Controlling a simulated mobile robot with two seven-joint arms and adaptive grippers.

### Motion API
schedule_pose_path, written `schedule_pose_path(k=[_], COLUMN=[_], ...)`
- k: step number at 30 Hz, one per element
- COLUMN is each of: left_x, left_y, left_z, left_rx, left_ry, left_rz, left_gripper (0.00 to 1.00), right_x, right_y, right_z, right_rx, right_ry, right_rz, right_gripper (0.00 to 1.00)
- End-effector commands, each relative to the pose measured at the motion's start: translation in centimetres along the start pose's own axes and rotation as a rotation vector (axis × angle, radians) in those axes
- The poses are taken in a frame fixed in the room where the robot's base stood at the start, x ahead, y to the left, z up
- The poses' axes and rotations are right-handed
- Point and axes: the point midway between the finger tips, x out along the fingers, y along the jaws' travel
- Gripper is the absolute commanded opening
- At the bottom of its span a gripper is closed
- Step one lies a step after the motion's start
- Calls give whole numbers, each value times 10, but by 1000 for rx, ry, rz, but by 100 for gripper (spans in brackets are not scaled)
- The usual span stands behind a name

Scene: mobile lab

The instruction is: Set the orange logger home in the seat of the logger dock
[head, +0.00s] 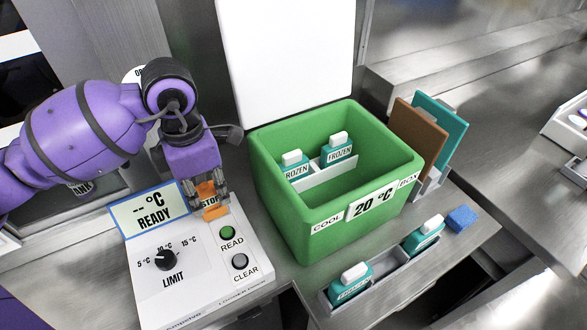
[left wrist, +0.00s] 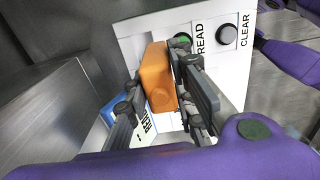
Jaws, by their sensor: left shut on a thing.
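The orange logger (head: 207,189) is held between the fingers of my left gripper (head: 211,204). It also shows in the left wrist view (left wrist: 156,78) as an upright orange block between the two dark fingers. The logger dock (head: 190,284) is the white panel unit with a READY display (head: 150,207), a LIMIT knob, and READ and CLEAR buttons. The gripper points down over the dock's back right part, beside the display and behind the READ button (head: 227,232). The seat is hidden by the gripper and logger; I cannot tell whether the logger touches it. My right gripper is out of view.
A green cool box (head: 282,222) stands close to the dock's right, holding bottles marked FROZEN. A rack with bottles (head: 351,282) lies in front of it, with a blue block (head: 462,218) at its end. Brown and teal plates (head: 418,137) stand behind right.

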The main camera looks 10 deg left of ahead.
Motion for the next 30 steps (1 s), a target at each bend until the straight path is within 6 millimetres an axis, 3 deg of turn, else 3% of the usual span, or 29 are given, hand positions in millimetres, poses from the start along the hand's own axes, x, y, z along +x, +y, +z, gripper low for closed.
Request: schedule_pose_path(k=[3,11,17,29,30], left_x=[15,30,58,64,64], left_y=[11,22,23,24,24], left_z=[4,8,8,8,8], left_rx=[-1,-1,0,1,1], left_ry=[1,1,0,0,0], left_rz=[-2,-2,-1,1,1], left_gripper=[0,0,0,0,26], right_x=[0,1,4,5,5], right_y=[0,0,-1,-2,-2], right_z=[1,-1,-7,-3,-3], right_rx=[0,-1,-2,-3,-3], right_ry=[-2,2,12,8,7], right_rz=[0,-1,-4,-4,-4], right_gripper=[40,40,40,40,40])
